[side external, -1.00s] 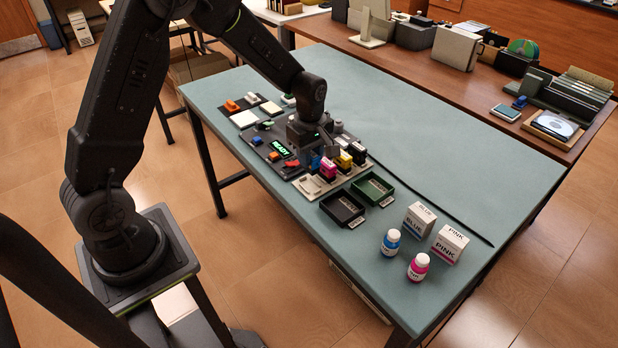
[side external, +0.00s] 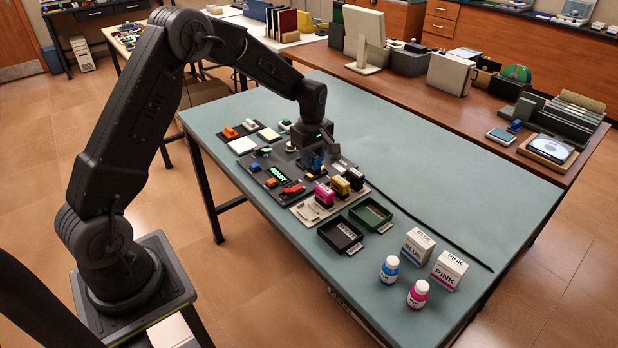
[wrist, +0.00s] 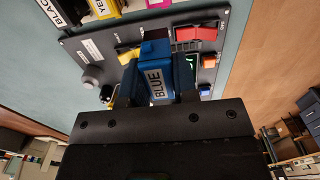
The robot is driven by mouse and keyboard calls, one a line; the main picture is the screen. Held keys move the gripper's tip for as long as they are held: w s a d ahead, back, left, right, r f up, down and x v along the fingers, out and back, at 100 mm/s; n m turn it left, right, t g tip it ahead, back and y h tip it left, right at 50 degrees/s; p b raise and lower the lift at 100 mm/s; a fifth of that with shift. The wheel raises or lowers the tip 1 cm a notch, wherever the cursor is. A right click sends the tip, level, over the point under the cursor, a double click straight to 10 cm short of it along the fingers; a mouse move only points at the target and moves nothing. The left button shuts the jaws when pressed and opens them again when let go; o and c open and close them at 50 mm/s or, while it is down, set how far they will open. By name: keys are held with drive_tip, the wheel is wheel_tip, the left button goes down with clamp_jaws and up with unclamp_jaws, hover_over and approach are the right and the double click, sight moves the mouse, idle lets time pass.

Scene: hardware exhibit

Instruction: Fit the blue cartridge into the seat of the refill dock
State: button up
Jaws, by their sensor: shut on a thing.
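The blue cartridge (wrist: 155,84), labelled BLUE, is between the two fingers of my gripper (wrist: 158,80) in the wrist view. My gripper (side external: 314,158) is shut on it; in the side view only a little of the blue shows. They are over the far part of the dark refill dock (side external: 257,162), which has a green READY display (side external: 278,175). The dock's grey panel (wrist: 96,50) also shows in the wrist view. The seat is hidden behind the cartridge and fingers, and I cannot tell whether the cartridge touches the dock.
Pink (side external: 324,194), yellow (side external: 340,185) and black (side external: 353,177) cartridges stand in a light rack (side external: 305,212) beside the dock. Black (side external: 340,234) and green (side external: 371,215) trays are nearer. The table's right side is mostly clear.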

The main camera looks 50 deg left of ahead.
drive_tip(key=w+a, duration=0.5)
drive_tip(key=a, duration=0.5)
drive_tip(key=shift+w+f, duration=0.2)
drive_tip(key=shift+f, duration=2.55)
drive_tip(key=shift+f, duration=0.65)
drive_tip(key=o, duration=1.3)
drive_tip(key=shift+r, duration=3.8)
